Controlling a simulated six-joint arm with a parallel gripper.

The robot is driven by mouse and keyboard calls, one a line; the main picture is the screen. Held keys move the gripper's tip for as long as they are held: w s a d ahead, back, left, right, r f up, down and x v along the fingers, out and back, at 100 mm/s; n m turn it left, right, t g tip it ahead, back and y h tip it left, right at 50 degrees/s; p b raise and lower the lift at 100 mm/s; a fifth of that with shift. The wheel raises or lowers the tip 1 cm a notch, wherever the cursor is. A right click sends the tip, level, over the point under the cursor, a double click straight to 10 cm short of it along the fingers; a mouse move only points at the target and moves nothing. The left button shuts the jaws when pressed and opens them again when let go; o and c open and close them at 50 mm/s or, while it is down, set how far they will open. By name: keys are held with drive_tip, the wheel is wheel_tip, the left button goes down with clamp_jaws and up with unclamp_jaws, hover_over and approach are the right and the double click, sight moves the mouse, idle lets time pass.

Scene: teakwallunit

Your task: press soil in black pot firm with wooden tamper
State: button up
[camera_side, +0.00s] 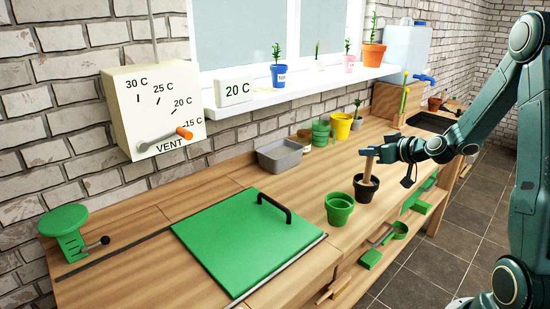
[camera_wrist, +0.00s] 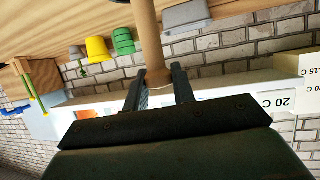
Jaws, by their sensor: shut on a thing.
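The black pot (camera_side: 367,191) stands on the wooden bench, right of an empty-looking green pot (camera_side: 339,208). The wooden tamper (camera_side: 367,168) is upright over the black pot, its lower end at or inside the pot's mouth. I cannot tell whether it touches the soil, which is mostly hidden. My gripper (camera_side: 374,154) reaches in from the right and is shut on the tamper's upper part. In the wrist view, my two fingers (camera_wrist: 158,80) sit on either side of the tamper's round shaft (camera_wrist: 147,35).
A green board (camera_side: 235,240) with a black handle lies left of the pots. Behind stand a grey tray (camera_side: 280,157), stacked green pots (camera_side: 321,132) and a yellow pot (camera_side: 341,126). A lower shelf holds green tools (camera_side: 371,258). Potted plants line the sill (camera_side: 300,91).

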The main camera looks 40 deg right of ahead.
drive_tip(key=shift+r, duration=1.15)
drive_tip(key=shift+r, duration=3.2)
drive_tip(key=w+a+r+n+y, duration=0.1)
drive_tip(key=a, duration=1.1)
drive_tip(key=w+a+r+y, duration=0.1)
drive_tip(key=a+r, duration=0.1)
drive_tip(key=a, duration=1.1)
drive_tip(key=shift+w+n, duration=0.4)
drive_tip(key=shift+w+d, duration=0.1)
drive_tip(key=shift+d, duration=0.05)
